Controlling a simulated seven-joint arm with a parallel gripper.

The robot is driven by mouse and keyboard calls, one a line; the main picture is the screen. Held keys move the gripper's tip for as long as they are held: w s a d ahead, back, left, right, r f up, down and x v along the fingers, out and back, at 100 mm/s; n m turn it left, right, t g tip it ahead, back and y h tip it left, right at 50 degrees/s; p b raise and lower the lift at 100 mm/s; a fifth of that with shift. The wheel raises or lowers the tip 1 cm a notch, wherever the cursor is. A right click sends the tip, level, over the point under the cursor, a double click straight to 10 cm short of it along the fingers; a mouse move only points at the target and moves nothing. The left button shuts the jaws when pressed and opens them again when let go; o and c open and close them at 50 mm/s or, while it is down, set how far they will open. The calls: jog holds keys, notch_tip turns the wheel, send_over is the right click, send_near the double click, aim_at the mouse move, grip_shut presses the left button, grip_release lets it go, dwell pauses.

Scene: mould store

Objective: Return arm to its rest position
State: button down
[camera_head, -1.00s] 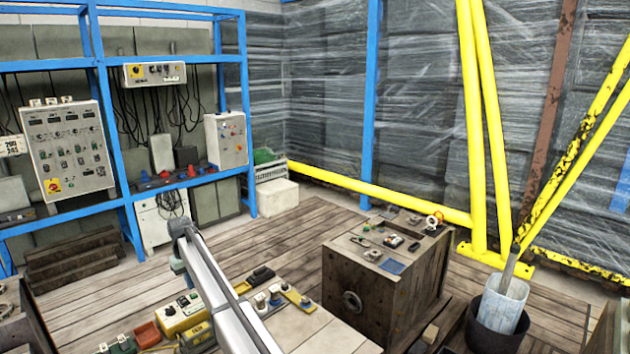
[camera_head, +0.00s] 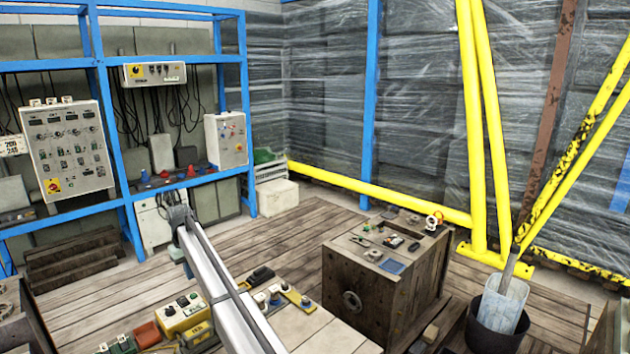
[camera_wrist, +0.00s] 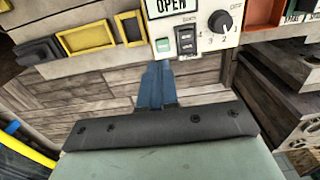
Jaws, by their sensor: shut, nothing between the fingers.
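My arm (camera_head: 228,290) reaches from the bottom edge of the head view up and left, over the pale bench, to a dark joint near the middle left. The fingers are shut and empty. The fingertips appear just below a control panel marked OPEN (camera_wrist: 190,35) in the picture; whether they touch it I cannot tell. In the head view the fingers cannot be made out behind the arm.
A pale bench (camera_head: 325,335) carries a yellow control box (camera_head: 183,315) and small switches. A wooden crate (camera_head: 375,290) with small parts stands right of it. A black bucket (camera_head: 497,332) is farther right. Blue shelving (camera_head: 120,150) stands behind left.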

jog(key=w+d+m+t+y, duration=0.1)
jog(key=w+d+m+t, duration=0.15)
jog(key=d, duration=1.75)
jog(key=w+d+m+t, duration=0.1)
jog(key=w+d+m, duration=0.2)
jog(key=d, duration=1.6)
jog(key=s+d+f+m+t+h, duration=0.1)
jog(key=s+d+m+t, duration=0.3)
jog(key=d, duration=1.2)
jog(key=s+d+m+h, duration=0.15)
jog(key=s+d, duration=0.45)
jog(key=d, duration=1.1)
jog(key=s+a+f+g+y, duration=0.1)
jog(key=s+a+f+g, duration=0.3)
jog(key=s+f, duration=1.1)
jog(key=s+a+f+g+y, duration=0.1)
jog(key=s+a+f+g, duration=0.25)
jog(key=s+f, duration=1.05)
jog(key=s+a+f+g, duration=0.2)
jog(key=s+f, duration=0.3)
jog(key=s, duration=0.4)
jog(key=s+a+f+n+g, duration=0.1)
jog(key=s+a+f+g, duration=0.1)
jog(key=s+f, duration=0.4)
jog(key=s+a+f+n+g, duration=0.1)
jog(key=s+f, duration=0.4)
jog(key=s, duration=0.8)
jog(key=shift+a+f+g, duration=0.3)
jog(key=shift+a+g, duration=0.55)
jog(key=shift+g, duration=0.05)
